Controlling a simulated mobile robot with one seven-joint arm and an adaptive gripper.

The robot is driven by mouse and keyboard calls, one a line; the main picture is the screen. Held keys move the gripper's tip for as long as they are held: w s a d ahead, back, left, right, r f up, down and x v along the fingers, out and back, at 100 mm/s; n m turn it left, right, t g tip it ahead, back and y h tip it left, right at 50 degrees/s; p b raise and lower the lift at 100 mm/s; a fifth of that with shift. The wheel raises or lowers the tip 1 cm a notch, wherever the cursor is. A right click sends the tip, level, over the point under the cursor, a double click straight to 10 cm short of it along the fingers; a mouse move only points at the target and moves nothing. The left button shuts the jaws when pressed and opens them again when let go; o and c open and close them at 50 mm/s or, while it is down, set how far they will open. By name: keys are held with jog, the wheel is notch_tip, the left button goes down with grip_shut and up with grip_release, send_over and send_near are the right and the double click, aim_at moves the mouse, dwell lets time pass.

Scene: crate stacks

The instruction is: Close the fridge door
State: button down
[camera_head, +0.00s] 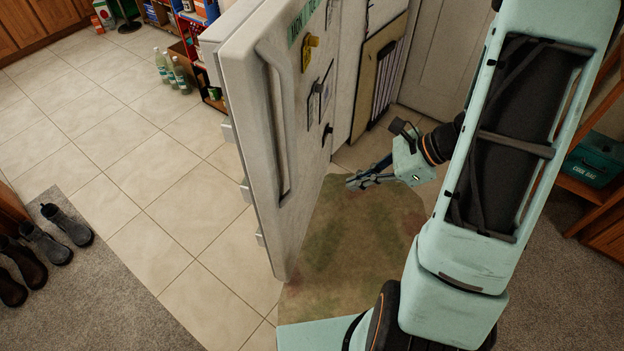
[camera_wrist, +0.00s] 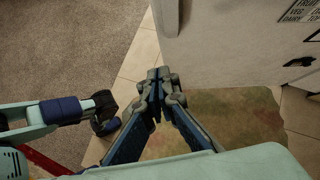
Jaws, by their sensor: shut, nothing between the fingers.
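My gripper (camera_head: 352,183) is to the right of the door, low down, shut and empty, pointing left towards that face with a gap between. The fridge's inside is hidden behind the door.
A green-brown mat (camera_head: 350,235) lies under my gripper. Glass bottles (camera_head: 172,72) stand on the tiles at the back left. Shoes (camera_head: 45,245) line the left side. A shelf with a teal cool bag (camera_head: 592,160) is at right.

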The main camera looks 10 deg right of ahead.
jog(key=w+m+t, duration=0.1)
jog(key=w+m, duration=0.1)
send_near(297, 187)
jog(key=shift+b+x, duration=0.4)
jog(key=shift+x, duration=2.6)
jog(key=shift+f, duration=0.1)
